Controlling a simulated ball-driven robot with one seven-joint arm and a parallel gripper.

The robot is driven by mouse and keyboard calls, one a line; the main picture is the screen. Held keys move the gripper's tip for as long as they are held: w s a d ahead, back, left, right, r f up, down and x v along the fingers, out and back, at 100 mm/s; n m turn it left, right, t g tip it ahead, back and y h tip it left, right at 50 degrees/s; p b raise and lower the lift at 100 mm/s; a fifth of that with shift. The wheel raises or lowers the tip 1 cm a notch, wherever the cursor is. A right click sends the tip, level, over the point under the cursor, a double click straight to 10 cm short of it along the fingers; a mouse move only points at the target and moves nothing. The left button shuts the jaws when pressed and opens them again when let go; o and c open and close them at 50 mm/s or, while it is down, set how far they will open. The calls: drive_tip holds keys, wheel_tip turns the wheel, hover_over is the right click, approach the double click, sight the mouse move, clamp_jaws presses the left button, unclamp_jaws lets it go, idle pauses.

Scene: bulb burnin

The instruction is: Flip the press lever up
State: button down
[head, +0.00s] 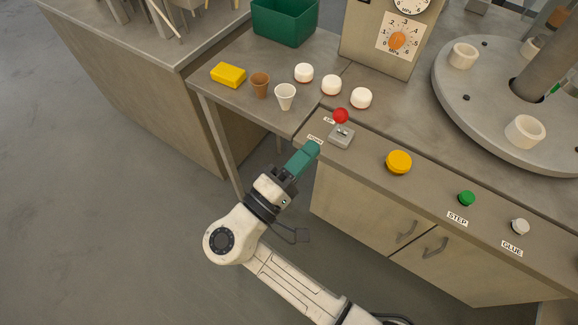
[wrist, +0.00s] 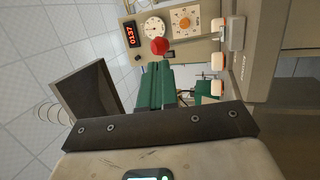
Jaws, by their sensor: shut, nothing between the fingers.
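The press lever has a red ball knob (head: 341,115) on a small grey base (head: 341,138) near the left end of the front panel. The knob shows above and behind the base in the head view. In the wrist view the red knob (wrist: 160,46) appears just beyond my fingertips. My gripper (head: 314,148) has green fingers, shut and empty. They point at the lever from its lower left, near the panel's front edge. The wrist view also shows my gripper (wrist: 162,66). Fingertips and lever look apart in the head view; the exact gap is unclear.
A yellow button (head: 399,161), a green STEP button (head: 467,198) and a white GLUE button (head: 520,226) sit right of the lever. White-topped pieces (head: 361,98), two cups (head: 285,95) and a yellow block (head: 228,75) stand behind. A dial machine (head: 375,50) rises at the back.

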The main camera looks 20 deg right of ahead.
sight(342, 121)
drive_tip(key=shift+p+x, duration=0.65)
drive_tip(key=shift+x, duration=2.1)
drive_tip(key=shift+w, duration=0.1)
